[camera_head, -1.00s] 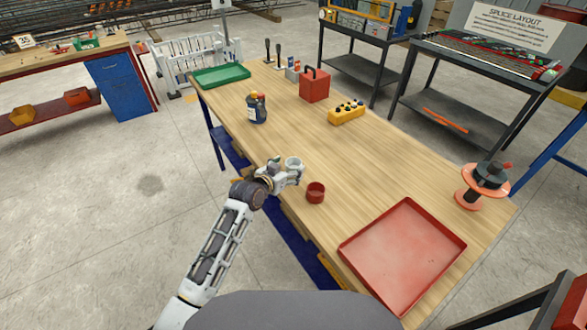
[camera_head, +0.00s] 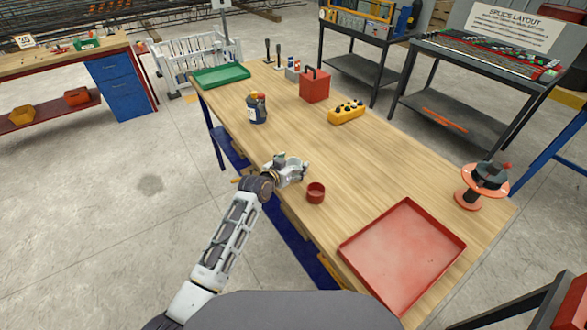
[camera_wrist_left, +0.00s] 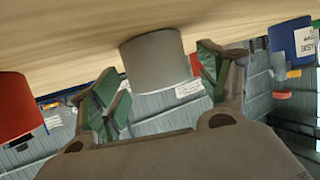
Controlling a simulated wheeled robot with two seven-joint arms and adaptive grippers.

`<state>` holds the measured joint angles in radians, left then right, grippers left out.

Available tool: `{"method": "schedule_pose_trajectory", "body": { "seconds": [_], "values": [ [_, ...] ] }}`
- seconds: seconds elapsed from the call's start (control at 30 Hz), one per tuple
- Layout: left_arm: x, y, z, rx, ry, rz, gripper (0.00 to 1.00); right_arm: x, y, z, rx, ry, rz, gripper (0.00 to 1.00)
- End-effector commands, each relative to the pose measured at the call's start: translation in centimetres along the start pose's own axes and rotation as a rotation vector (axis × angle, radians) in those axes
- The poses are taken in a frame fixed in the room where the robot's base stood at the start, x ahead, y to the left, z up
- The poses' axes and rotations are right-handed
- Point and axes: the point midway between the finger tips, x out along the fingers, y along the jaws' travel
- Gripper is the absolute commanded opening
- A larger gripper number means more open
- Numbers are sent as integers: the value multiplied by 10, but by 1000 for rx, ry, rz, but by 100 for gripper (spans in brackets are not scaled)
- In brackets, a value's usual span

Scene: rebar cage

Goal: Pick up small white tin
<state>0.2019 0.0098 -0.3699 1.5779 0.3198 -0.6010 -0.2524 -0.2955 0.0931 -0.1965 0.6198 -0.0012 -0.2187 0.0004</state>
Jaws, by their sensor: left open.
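The small white tin (camera_wrist_left: 153,62) is a plain pale cylinder in the left wrist view, standing on the wooden workbench, which shows upside down there. My left gripper (camera_wrist_left: 165,88) is open, with one green-padded finger on each side of the tin. The tin reaches into the opening, and I see gaps between it and both pads. In the head view my left gripper (camera_head: 297,170) is low over the bench's near left edge, and the tin is hard to tell from the white gripper. My right gripper is not in view.
A small red cup (camera_head: 316,193) stands close to the right of my gripper. A dark bottle (camera_head: 257,109) stands farther back. A red tray (camera_head: 352,246) lies at the right. A yellow block (camera_head: 346,113) and red box (camera_head: 314,86) are behind. The bench middle is clear.

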Motion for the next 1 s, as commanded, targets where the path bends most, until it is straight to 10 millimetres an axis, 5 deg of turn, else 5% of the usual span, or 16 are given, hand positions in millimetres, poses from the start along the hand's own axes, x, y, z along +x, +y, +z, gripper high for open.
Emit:
{"method": "schedule_pose_trajectory", "body": {
  "seconds": [0.7, 1.0],
  "values": [
    [10, 0, 0, 0, 0, 0, 75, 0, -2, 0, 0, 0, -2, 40],
    [10, 0, 0, 0, 0, 0, 36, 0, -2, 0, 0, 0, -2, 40]
  ]
}}
